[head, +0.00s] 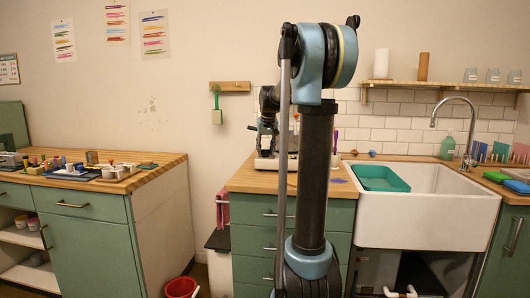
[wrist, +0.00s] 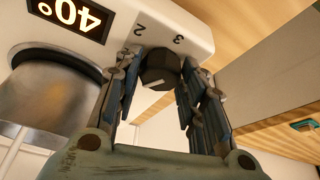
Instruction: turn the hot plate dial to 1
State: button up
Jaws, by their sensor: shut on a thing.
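The hot plate dial (wrist: 160,68) is a dark faceted knob on the white front of the hot plate (wrist: 199,38), seen in the wrist view. My gripper (wrist: 161,77) has its fingers on either side of the dial and is shut on it. A pale mark shows on the dial's face, toward the camera. The numbers 2 and 3 are printed beside the dial; I cannot see a 1. In the head view the white hot plate (head: 265,163) stands on the wooden counter, partly hidden by my arm.
In the head view a white sink (head: 450,208) with a green tub (head: 380,179) is on the right. A second table (head: 150,177) with small items is on the left.

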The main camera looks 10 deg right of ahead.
jog(key=m+h, duration=0.1)
jog(key=m, duration=0.2)
jog(key=m+h, duration=0.1)
jog(key=m, duration=0.2)
jog(key=shift+a+g, duration=0.15)
jog(key=shift+g, duration=0.15)
jog(key=shift+w+m, duration=0.1)
jog(key=shift+m, duration=0.2)
jog(key=o, duration=1)
jog(key=v, duration=1.2)
jog(key=shift+w+a+f, duration=0.1)
jog(key=shift+a, duration=0.15)
